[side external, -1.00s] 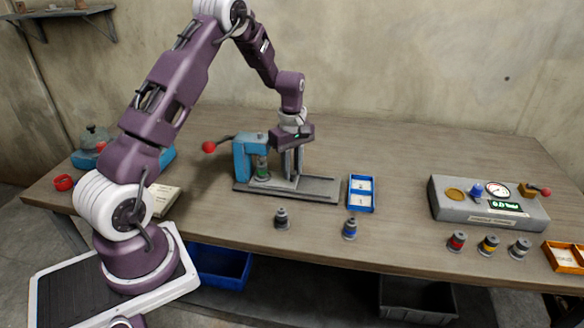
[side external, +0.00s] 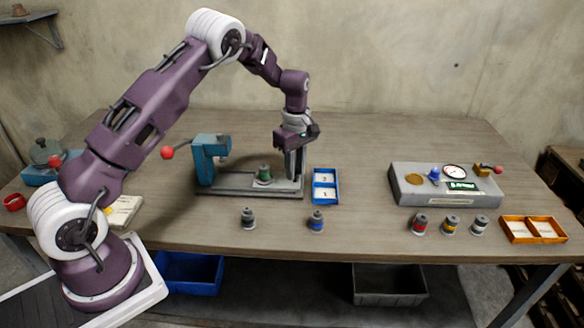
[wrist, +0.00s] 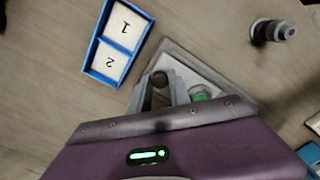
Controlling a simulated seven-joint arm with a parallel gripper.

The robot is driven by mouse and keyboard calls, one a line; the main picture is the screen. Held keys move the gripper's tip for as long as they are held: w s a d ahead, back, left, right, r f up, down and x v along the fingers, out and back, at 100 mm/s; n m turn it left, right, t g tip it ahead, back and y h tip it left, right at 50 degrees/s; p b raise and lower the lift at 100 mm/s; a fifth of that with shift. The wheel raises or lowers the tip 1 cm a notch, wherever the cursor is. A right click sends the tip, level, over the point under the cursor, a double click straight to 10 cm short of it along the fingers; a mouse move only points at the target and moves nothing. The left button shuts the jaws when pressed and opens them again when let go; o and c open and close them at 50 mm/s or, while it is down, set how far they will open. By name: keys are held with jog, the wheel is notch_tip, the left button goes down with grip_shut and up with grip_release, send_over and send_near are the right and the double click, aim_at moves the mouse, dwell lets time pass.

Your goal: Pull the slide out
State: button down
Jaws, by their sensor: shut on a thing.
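The blue press (side external: 206,160) with a red-ended lever stands on a grey base on the table. Its grey slide (side external: 283,182) is pulled out to the right along the base. A green-banded drum (side external: 264,174) stands on the slide, clear of the press head, and its green part shows in the wrist view (wrist: 200,93). My gripper (side external: 294,174) points down at the slide's right end. In the wrist view my gripper (wrist: 162,88) is shut on the slide's dark round knob (wrist: 158,78). The fingers partly hide the slide.
A blue tray (side external: 315,186) with two numbered compartments lies close right of the slide. Two small drums (side external: 248,219) (side external: 316,221) stand in front. A grey console (side external: 448,195), several drums and an orange tray (side external: 501,228) are farther right.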

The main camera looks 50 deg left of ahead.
jog(key=c, duration=1.3)
grip_release()
jog(key=shift+w+d, duration=0.25)
jog(key=shift+w, duration=0.05)
jog(key=shift+c, duration=0.2)
jog(key=shift+o, duration=0.7)
jog(key=shift+s, duration=0.1)
jog(key=shift+a+r, duration=0.1)
notch_tip(320, 180, up, 6)
jog(key=shift+s+r, duration=0.1)
jog(key=shift+r, duration=0.65)
jog(key=s+d+r+m+t, duration=0.1)
jog(key=s+d+r+m, duration=0.3)
jog(key=s+r, duration=0.35)
jog(key=s+d+r+m+t, duration=0.2)
jog(key=s+d+r+m, duration=0.3)
jog(key=r, duration=0.4)
jog(key=s+d+m+t, duration=0.2)
jog(key=s+m, duration=0.7)
jog(key=s, duration=1.3)
jog(key=shift+d+f+t, duration=0.15)
jog(key=shift+d+t, duration=0.15)
jog(key=shift+d, duration=0.4)
